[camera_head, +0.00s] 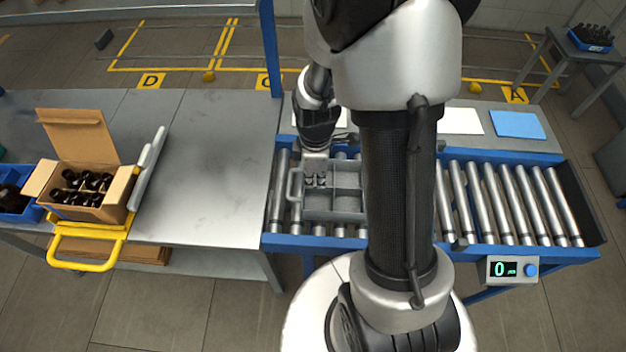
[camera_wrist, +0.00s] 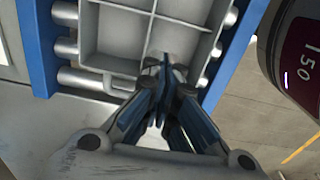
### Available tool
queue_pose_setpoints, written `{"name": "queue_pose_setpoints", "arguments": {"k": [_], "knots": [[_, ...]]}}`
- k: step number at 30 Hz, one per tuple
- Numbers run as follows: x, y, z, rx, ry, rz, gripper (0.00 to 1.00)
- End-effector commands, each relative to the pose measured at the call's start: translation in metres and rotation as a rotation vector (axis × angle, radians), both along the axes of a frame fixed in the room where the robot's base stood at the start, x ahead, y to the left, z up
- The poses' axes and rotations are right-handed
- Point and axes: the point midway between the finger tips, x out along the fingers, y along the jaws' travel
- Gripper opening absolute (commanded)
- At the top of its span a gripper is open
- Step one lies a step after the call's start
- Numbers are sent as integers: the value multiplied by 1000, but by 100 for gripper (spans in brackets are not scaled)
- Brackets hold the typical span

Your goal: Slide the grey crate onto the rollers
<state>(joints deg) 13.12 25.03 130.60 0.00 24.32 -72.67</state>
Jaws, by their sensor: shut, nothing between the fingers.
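The grey crate (camera_head: 334,214) sits on the rollers (camera_head: 509,205) at the left part of the blue-railed conveyor, partly hidden behind my arm. It has inner dividers, and its compartments look empty in the parts I see. A grey handle (camera_head: 294,187) sticks out on its left side. My gripper (camera_head: 315,182) is shut and empty at the crate's left part. In the wrist view, the closed fingers (camera_wrist: 163,68) overlap the crate's near wall, and the crate (camera_wrist: 120,28) lies between the rails with roller ends (camera_wrist: 80,78) beside it. I cannot tell whether the fingers touch it.
A grey table (camera_head: 205,190) adjoins the conveyor's left end, its middle clear. It holds an open cardboard box (camera_head: 88,185) of dark bottles by a yellow handle (camera_head: 85,262). A blue sheet (camera_head: 517,125) and a white sheet (camera_head: 459,121) lie behind the conveyor. The right-hand rollers are free.

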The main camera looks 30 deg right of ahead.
Motion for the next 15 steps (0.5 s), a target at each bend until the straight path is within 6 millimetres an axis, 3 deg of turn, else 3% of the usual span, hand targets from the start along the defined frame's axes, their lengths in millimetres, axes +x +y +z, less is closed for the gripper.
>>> {"name": "queue_pose_setpoints", "arguments": {"k": [1, 6, 15], "knots": [[-2, 0, -14, 1, 6, -1, 0], [-1, 0, -46, 1, 6, -2, 0], [0, 0, -77, 0, 2, -3, 0]]}}
